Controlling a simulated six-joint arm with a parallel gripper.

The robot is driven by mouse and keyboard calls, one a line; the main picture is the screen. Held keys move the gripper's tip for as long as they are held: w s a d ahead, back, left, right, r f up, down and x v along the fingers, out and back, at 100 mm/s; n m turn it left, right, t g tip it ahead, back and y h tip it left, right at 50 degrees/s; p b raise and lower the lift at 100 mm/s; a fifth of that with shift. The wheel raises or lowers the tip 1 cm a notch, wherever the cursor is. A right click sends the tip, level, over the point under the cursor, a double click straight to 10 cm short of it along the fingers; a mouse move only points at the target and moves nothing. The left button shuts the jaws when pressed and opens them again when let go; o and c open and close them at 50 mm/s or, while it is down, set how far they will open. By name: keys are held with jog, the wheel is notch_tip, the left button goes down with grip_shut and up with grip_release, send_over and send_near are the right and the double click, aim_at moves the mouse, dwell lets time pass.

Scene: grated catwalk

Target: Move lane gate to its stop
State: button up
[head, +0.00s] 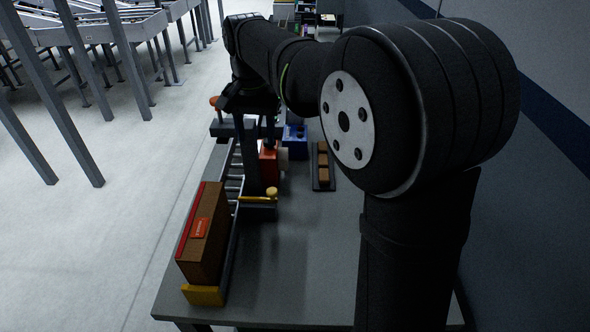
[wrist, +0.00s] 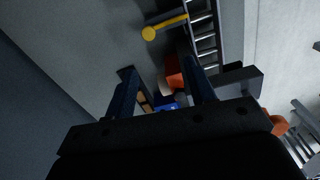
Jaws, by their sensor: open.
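The lane gate appears to be the yellow bar with a round yellow knob (head: 257,198), reaching across beside the roller lane (head: 234,172). In the wrist view the yellow bar (wrist: 170,22) shows at the top, beyond my fingertips and apart from them. My gripper (head: 260,132) hangs over the far part of the lane, partly hidden by dark parts in the head view. In the wrist view my gripper (wrist: 163,76) is open, with its two fingers wide apart. I cannot tell which part is the gate's stop.
A brown carton (head: 205,234) stands at the near lane end against a yellow end piece (head: 204,295). A red-orange block (head: 268,166), a blue bin (head: 295,140) and a dark tray (head: 323,186) of brown blocks are near the gripper. The table's near right (head: 300,265) is clear.

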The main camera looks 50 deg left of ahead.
aim_at(272, 190)
jog(key=f+m, duration=0.2)
jog(key=f, duration=0.3)
jog(key=w+d+f+m, duration=0.1)
jog(key=f+m, duration=0.2)
jog(key=f, duration=0.3)
jog(key=w+d+f+m, duration=0.1)
jog(key=f+m, duration=0.1)
jog(key=f, duration=0.4)
jog(key=shift+m, duration=0.4)
jog(key=shift+r, duration=0.1)
jog(key=c, duration=1)
jog(key=shift+o, duration=0.2)
jog(key=s+a, duration=0.5)
jog(key=shift+s+a, duration=0.1)
jog(key=shift+s, duration=0.05)
jog(key=o, duration=1)
jog(key=shift+s+a, duration=0.1)
jog(key=shift+c, duration=0.2)
